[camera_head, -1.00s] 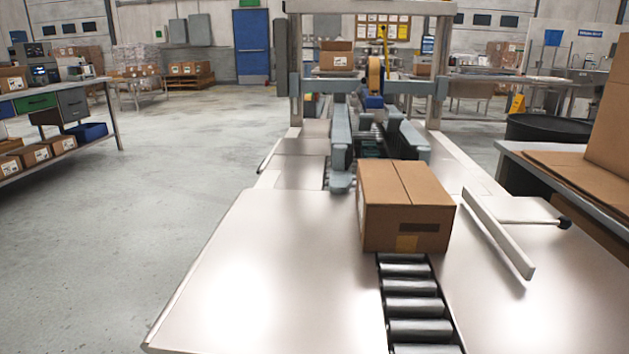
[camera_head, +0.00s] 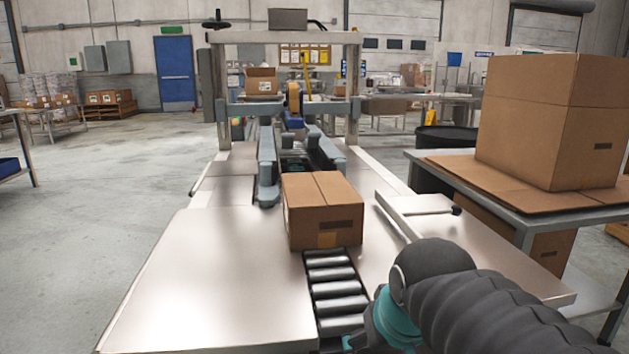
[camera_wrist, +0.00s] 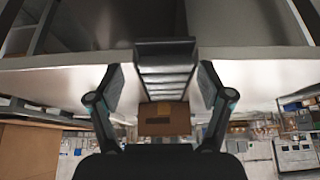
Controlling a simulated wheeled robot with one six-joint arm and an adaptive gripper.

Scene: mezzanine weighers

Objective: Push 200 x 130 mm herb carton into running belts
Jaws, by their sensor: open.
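The brown herb carton (camera_head: 322,212) sits upright on the roller strip (camera_head: 333,285), its seam along the top and a dark label on its near face. Just beyond it stand the two grey side belts (camera_head: 267,160) of the sealing machine. The carton is at their near end; whether it touches them I cannot tell. In the wrist view, the carton (camera_wrist: 164,120) shows upside down beyond the fingertips. My gripper (camera_wrist: 162,80) is open and empty, apart from the carton, with rollers between its fingers.
A metal guide bar (camera_head: 399,216) stands on the steel table right of the carton. A side table (camera_head: 483,195) at right bears a large carton (camera_head: 550,120). The steel table's left half (camera_head: 215,270) is clear. The machine's frame (camera_head: 285,38) spans the belts.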

